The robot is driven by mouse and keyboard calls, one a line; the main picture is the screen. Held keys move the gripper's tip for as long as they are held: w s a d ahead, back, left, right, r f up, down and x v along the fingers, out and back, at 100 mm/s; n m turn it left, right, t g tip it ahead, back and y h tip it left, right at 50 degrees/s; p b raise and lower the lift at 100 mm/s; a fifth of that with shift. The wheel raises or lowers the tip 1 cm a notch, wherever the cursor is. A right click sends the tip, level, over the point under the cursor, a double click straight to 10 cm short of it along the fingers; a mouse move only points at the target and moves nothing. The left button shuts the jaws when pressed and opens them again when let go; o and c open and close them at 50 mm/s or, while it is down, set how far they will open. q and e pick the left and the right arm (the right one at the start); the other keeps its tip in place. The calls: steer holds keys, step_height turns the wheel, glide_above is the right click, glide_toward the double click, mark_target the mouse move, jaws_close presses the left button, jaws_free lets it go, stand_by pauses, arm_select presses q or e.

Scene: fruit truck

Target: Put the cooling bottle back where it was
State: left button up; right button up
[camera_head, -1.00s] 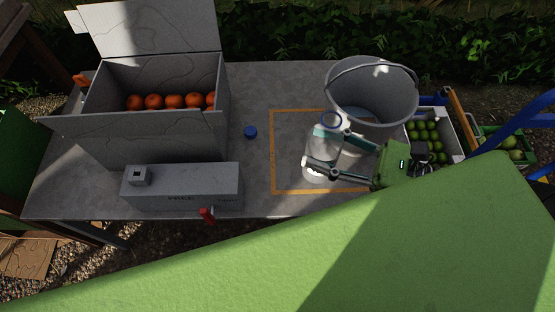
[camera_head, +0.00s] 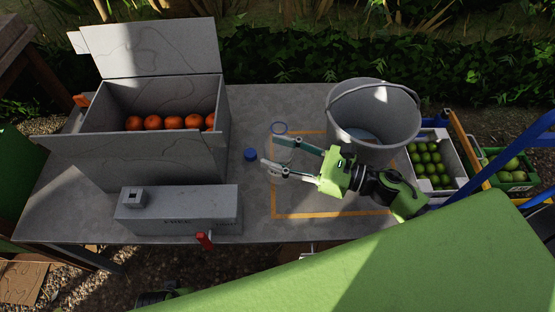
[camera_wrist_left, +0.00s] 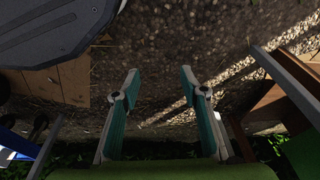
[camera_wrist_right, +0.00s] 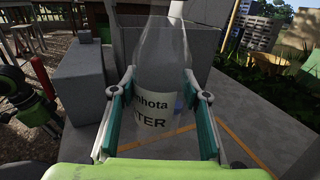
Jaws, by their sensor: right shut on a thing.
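My left gripper (camera_wrist_left: 160,78) is open and empty above gravel ground.
A blue cap (camera_head: 250,155) lies on the table just left of the bottle. A large box of oranges (camera_head: 150,150) and a long grey box (camera_head: 190,207) fill the left side. A crate of green fruit (camera_head: 455,160) stands right of the bucket.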

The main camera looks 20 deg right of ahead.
mark_target(277, 161)
steer(key=f, duration=0.3)
steer(key=shift+w+a+f+b, duration=0.1)
steer(key=shift+w+f+b, duration=0.1)
steer(key=shift+w+b, duration=0.15)
arm_select(q)
steer(key=r, duration=0.1)
steer(key=w+r, duration=0.1)
steer(key=r, duration=0.1)
steer(key=shift+r, duration=0.1)
arm_select(e)
steer(key=shift+s+f, duration=0.1)
steer(key=shift+f, duration=0.05)
arm_select(q)
steer(key=shift+r, duration=0.1)
arm_select(e)
steer(key=shift+f, duration=0.15)
steer(key=o, duration=1.3)
arm_select(q)
steer(key=shift+w+d+r, duration=0.1)
steer(key=shift+r, duration=0.35)
